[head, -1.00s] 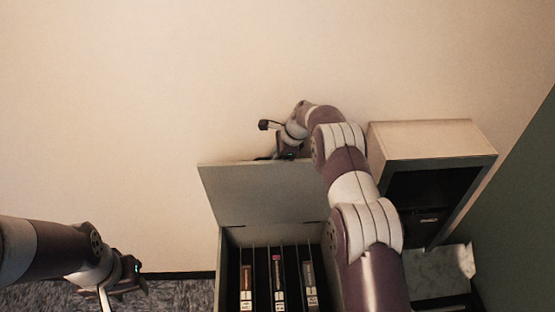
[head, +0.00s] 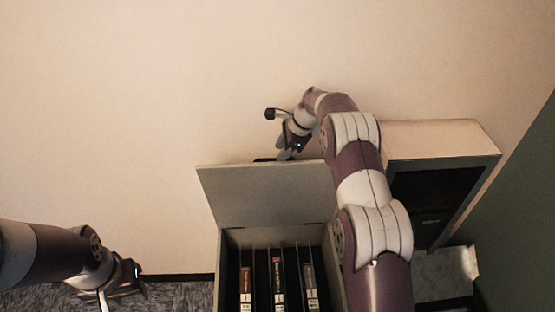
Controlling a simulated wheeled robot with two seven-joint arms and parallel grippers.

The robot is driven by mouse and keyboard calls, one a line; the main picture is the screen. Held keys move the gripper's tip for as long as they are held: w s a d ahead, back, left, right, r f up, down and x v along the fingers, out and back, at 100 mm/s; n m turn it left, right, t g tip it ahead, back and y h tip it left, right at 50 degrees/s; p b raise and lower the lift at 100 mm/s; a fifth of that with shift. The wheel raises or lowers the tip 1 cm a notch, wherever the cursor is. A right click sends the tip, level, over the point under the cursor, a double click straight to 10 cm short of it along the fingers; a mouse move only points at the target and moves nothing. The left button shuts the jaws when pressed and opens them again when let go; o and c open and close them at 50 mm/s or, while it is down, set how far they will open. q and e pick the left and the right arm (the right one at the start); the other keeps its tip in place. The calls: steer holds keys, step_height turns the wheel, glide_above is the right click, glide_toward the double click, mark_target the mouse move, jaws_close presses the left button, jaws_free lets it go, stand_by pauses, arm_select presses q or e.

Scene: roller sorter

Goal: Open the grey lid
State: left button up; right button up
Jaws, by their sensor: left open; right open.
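The grey lid (head: 262,195) stands raised at the back of a box (head: 226,262), hinged along the box's rear edge. The box is open below it and shows upright dividers with several rollers, such as one with a pink top (head: 277,277). My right gripper (head: 280,156) is at the lid's top edge, mostly behind or beside my wrist; whether it touches the lid I cannot tell. My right arm covers the right part of the lid and box. My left gripper (head: 112,298) is open and empty at the lower left, away from the box.
A light cabinet (head: 440,140) with a dark open front stands at the right of the box, close to my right arm. A pale wall (head: 120,120) is behind everything. A green surface (head: 520,210) bounds the right side. Free room lies between my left gripper and the box.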

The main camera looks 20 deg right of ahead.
steer(key=p+v, duration=0.4)
steer(key=v, duration=0.3)
steer(key=shift+s+d+r, duration=0.15)
steer(key=shift+r, duration=0.2)
